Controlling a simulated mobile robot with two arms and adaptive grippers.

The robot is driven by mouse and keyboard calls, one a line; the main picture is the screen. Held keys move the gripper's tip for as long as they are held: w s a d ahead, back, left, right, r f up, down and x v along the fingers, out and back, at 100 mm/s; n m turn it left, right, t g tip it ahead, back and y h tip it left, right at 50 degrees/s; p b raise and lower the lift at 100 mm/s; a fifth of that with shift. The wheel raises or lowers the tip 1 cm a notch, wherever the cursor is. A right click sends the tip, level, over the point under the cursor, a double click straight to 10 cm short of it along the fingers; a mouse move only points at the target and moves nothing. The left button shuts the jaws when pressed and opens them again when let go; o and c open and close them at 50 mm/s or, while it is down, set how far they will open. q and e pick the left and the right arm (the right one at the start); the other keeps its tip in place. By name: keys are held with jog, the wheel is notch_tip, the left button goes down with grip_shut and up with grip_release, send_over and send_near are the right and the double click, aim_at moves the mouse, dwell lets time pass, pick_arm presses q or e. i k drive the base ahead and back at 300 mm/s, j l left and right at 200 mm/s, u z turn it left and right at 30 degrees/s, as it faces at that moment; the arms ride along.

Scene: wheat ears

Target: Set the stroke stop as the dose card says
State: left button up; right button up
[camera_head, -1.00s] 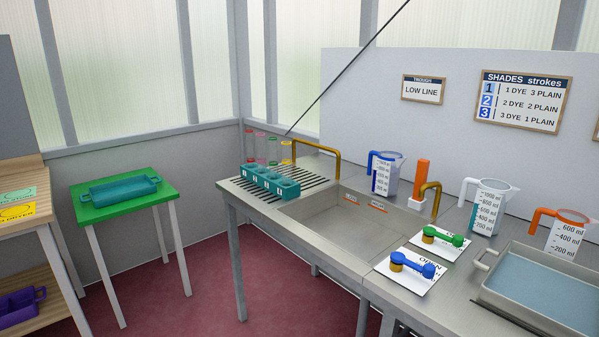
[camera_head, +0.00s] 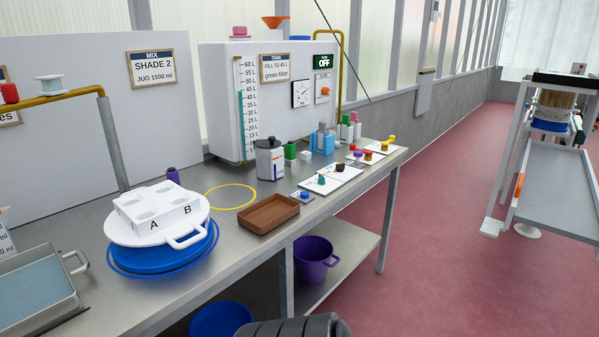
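I cannot make out a stroke stop or a card labelled as a dose card in this view. A wall card (camera_head: 158,68) reads "MIX SHADE 2, JUG 1500 ml". A second card (camera_head: 274,68) on the white tank (camera_head: 222,70) reads "TANK", what looks like "FILL TO 45 L", and "green filter". A framed stand (camera_head: 514,160) at the right holds a tan cylinder over a blue part; its details are too small to tell. Neither gripper shows. A dark grey rounded shape at the bottom edge seems to be part of my arm.
The steel bench carries a white holder marked A and B (camera_head: 158,218), a brown tray (camera_head: 268,214), a lidded jug (camera_head: 270,158) and several coloured knobs on white cards. A purple bucket (camera_head: 314,260) stands on the lower shelf. Red floor (camera_head: 430,250) is clear between bench and stand.

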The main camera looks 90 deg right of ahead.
aim_at(339, 167)
jog(key=z, duration=3.05)
jog(key=i, duration=0.1)
